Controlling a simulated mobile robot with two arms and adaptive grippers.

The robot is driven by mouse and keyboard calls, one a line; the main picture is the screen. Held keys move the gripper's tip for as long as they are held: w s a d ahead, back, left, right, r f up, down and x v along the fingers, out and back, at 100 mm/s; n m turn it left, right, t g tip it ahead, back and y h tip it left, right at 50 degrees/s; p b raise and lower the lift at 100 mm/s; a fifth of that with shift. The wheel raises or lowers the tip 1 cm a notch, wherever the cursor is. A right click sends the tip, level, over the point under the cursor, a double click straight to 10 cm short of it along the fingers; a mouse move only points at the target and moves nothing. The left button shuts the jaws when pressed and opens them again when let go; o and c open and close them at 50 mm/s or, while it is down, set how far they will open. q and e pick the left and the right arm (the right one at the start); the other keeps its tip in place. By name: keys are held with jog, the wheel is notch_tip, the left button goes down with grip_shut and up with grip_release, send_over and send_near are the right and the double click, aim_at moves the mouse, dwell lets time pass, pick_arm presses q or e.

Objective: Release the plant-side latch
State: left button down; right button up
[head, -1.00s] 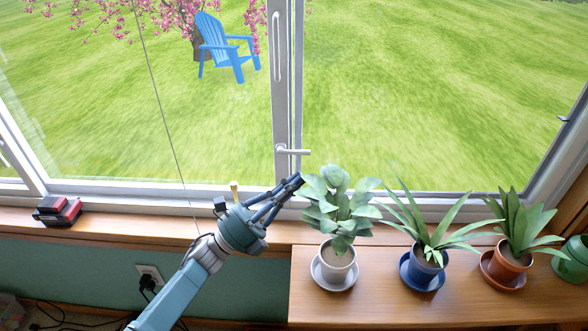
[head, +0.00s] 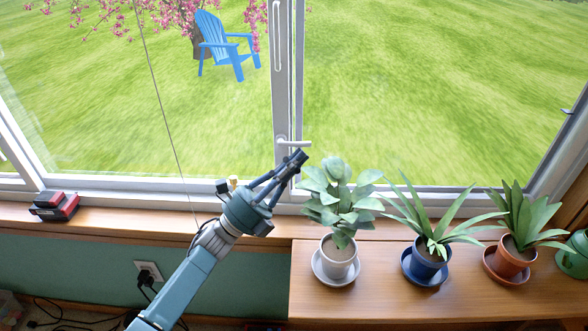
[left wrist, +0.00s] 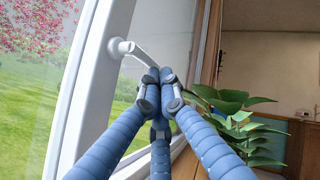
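The white latch handle (head: 294,143) sits on the upright middle window frame, behind and just above the plants. Its lever points sideways to the right in the head view. In the left wrist view the same handle (left wrist: 133,49) sticks out from the white frame toward my fingers. My left gripper (head: 300,156) has its fingers drawn together, with the tips just below the lever. In the left wrist view the fingertips (left wrist: 160,78) meet close by the lever's free end. I cannot tell whether they touch it. My right gripper is not in view.
A leafy plant in a white pot (head: 339,264) stands right beside my left fingers. Plants in a blue pot (head: 428,268) and a terracotta pot (head: 510,260) stand farther right on the wooden ledge (head: 390,305). A red and black object (head: 55,206) lies on the left sill.

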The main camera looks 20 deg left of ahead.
pick_arm(q)
jog(key=shift+w+a+r, duration=0.1)
jog(key=shift+a+r, duration=0.05)
jog(key=shift+r, duration=0.15)
jog(key=shift+f, duration=0.1)
